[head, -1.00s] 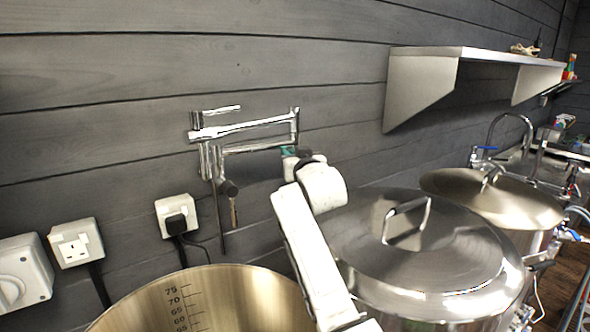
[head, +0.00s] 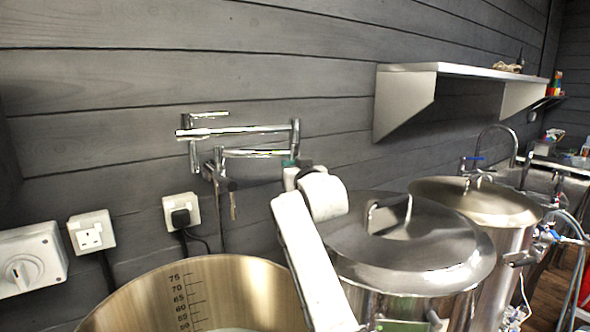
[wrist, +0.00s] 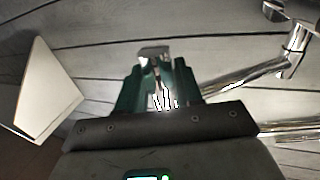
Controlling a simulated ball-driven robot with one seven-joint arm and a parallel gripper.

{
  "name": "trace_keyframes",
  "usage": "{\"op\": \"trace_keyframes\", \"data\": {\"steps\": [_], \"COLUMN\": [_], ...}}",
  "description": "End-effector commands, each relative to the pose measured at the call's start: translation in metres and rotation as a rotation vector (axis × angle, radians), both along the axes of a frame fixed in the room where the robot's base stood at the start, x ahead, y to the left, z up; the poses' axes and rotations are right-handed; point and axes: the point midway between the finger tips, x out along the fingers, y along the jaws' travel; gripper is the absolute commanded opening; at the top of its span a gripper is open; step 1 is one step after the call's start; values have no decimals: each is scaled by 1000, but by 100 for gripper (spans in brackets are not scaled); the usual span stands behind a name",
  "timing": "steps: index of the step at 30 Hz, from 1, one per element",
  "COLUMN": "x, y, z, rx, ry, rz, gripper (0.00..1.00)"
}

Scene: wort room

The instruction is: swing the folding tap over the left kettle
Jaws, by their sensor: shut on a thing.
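The folding tap (head: 250,130) is chrome and mounted on the dark plank wall, its two bars folded one above the other with a joint at the right. A dark valve part and a short hanging end show at its left, near the rim of the left kettle. The left kettle (head: 130,300) is open, with volume marks inside. My gripper (head: 291,172) is at the right end of the tap, partly hidden behind my white arm. In the wrist view, my green-fingered gripper (wrist: 157,88) is shut on a chrome piece of the tap; the tap's bars (wrist: 245,80) run to the right.
A lidded kettle (head: 400,245) stands right of my arm, with another lidded kettle (head: 475,203) beyond it. A steel shelf (head: 460,70) juts from the wall at upper right. Sockets (head: 91,232) and a switch (head: 32,262) are on the wall at left.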

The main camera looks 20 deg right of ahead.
Motion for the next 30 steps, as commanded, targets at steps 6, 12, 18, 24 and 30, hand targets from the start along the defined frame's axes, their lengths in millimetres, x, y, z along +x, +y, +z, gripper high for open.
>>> {"op": "trace_keyframes", "data": {"steps": [6,12,18,24,30], "x": [0,0,0,-1,-14], "y": [2,1,1,1,0], "z": [-2,-2,-1,-1,-2], "rx": [0,0,0,0,-1], "ry": [4,3,1,1,0], "rz": [2,2,1,1,0], "gripper": [0,45,55,55,55]}}
